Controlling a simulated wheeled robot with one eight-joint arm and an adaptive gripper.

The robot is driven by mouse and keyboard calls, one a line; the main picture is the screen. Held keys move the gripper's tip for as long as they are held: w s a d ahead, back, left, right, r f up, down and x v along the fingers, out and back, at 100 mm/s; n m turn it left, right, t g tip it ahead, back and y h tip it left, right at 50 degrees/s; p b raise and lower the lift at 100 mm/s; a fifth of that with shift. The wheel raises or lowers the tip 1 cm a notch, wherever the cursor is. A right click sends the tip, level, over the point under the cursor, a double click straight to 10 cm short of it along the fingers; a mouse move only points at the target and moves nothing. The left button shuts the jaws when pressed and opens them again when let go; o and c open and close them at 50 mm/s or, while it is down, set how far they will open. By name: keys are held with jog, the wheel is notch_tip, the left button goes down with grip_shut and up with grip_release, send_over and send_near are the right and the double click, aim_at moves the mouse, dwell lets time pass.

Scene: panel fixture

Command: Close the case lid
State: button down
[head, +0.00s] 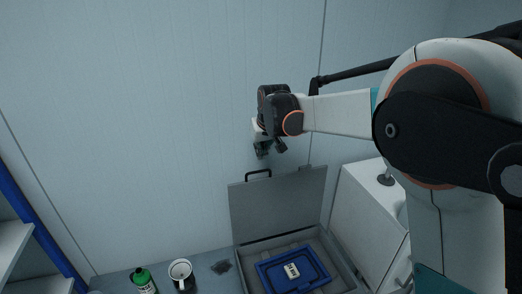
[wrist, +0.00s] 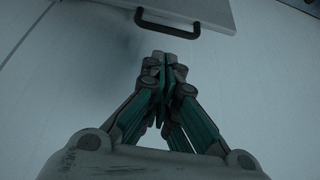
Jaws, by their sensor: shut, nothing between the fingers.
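The grey case lid (head: 280,204) stands open and nearly upright at the back of the case (head: 341,267) in the head view. A dark handle (head: 258,174) sits on its top edge. In the wrist view the lid (wrist: 190,8) shows at the top, with its handle (wrist: 167,24) just beyond my fingertips. My gripper (head: 268,152) is above the lid's top edge, near the handle and apart from it as far as I can see. Its fingers also show in the wrist view (wrist: 165,62), closed together and empty. A blue tray-like piece (head: 265,270) with a white label lies inside the case.
A green bottle (head: 141,278) and a white mug (head: 180,270) stand left of the case, with a dark patch (head: 221,267) between mug and case. A white cabinet (head: 362,205) stands close on the right. A blue-framed shelf (head: 38,232) is far left. The wall is behind.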

jog(key=x, duration=0.8)
jog(key=shift+s+f, duration=0.1)
